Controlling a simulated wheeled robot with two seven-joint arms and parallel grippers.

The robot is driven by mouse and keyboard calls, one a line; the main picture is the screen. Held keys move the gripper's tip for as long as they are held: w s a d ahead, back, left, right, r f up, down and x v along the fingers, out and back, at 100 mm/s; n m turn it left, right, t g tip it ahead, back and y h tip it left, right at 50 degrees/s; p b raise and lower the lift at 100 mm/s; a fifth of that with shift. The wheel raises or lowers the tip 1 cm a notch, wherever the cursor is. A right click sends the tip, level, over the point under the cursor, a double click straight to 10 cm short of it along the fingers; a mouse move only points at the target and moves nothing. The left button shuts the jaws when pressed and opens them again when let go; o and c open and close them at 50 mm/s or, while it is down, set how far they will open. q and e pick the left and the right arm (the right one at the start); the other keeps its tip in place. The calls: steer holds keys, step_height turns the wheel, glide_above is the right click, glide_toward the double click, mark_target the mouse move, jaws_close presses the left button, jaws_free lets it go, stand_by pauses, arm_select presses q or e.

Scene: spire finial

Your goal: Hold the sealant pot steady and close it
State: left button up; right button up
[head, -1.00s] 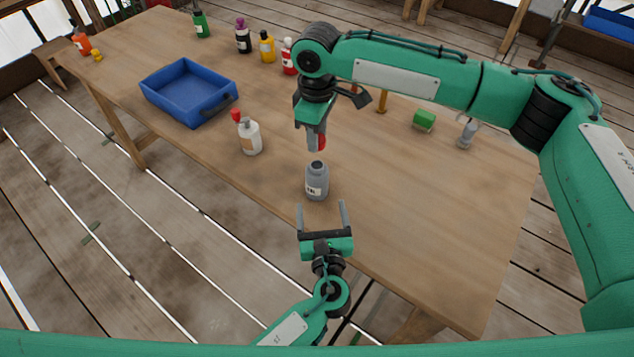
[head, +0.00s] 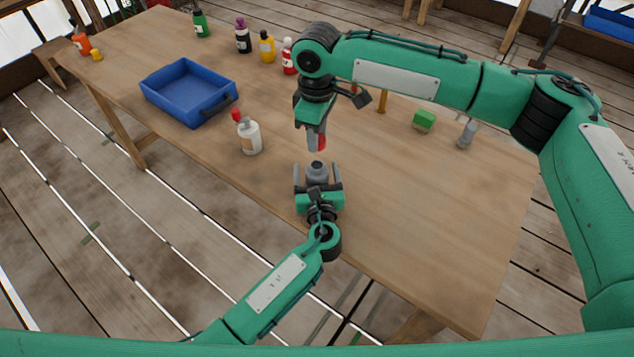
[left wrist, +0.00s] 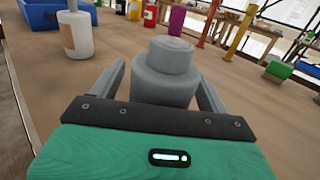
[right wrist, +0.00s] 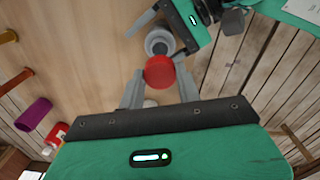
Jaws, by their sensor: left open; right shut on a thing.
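The grey sealant pot (head: 317,174) stands upright near the table's front edge, its neck uncovered. It also shows in the left wrist view (left wrist: 166,75) and the right wrist view (right wrist: 159,40). My left gripper (head: 318,180) is open, with a finger on either side of the pot; in its wrist view a gap shows beside the pot. My right gripper (right wrist: 159,78) is shut on a red cap (right wrist: 159,72), which shows in the head view (head: 320,143) above and slightly behind the pot, apart from it. Most of the pot's front is hidden by my left gripper.
Several coloured bottles line the back. A green block (head: 424,121) and a small grey object (head: 467,134) stand at right. The table's right front is clear.

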arm_select(q)
steer(key=c, duration=1.5)
steer(key=shift+o, duration=0.2)
arm_select(e)
glide_above(317, 165)
steer(key=shift+f, duration=2.45)
steer(key=shift+f, duration=0.15)
steer(key=shift+f, duration=0.75)
steer(key=shift+f, duration=0.6)
